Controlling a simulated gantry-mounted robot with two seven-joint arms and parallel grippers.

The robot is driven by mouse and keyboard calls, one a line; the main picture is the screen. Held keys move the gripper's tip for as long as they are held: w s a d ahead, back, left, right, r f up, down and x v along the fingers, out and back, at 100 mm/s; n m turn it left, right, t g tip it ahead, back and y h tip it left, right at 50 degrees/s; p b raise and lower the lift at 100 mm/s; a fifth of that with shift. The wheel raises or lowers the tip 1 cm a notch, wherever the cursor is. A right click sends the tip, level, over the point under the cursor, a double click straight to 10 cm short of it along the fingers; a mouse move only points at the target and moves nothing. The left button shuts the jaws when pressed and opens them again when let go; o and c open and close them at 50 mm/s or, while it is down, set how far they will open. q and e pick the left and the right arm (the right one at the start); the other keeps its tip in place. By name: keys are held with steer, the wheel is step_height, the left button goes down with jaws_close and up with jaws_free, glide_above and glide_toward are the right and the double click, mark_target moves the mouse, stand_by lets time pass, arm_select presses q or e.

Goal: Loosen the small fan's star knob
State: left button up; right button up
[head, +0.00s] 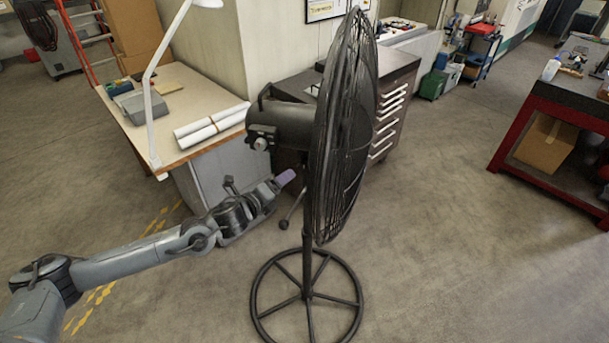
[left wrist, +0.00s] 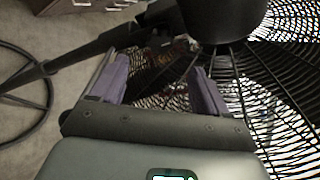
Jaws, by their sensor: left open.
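A black pedestal fan (head: 345,130) stands upright on a spoked ring base (head: 310,300), its caged head turned to the right. The motor housing (head: 287,125) is at its back, with a small pale control knob (head: 261,143) on the rear box. My left gripper (head: 287,178) is below the motor housing, left of the pole, fingers pointing at it. In the left wrist view the purple fingers (left wrist: 157,85) are apart with nothing between them. The pole (left wrist: 75,60) and cage (left wrist: 260,90) lie beyond. I cannot clearly make out the star knob; dark parts near the pole top blur together.
A wooden workbench (head: 184,128) with paper rolls stands behind my left arm. A drawer cabinet (head: 397,85) is behind the fan. A red-framed bench (head: 540,125) stands at the right. The floor right of the fan is clear.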

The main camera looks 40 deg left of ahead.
mark_target(302, 168)
arm_select(q)
steer(key=shift+p+x, duration=0.5)
steer(key=shift+x, duration=4.7)
steer(key=shift+c, duration=0.3)
steer(key=c, duration=1)
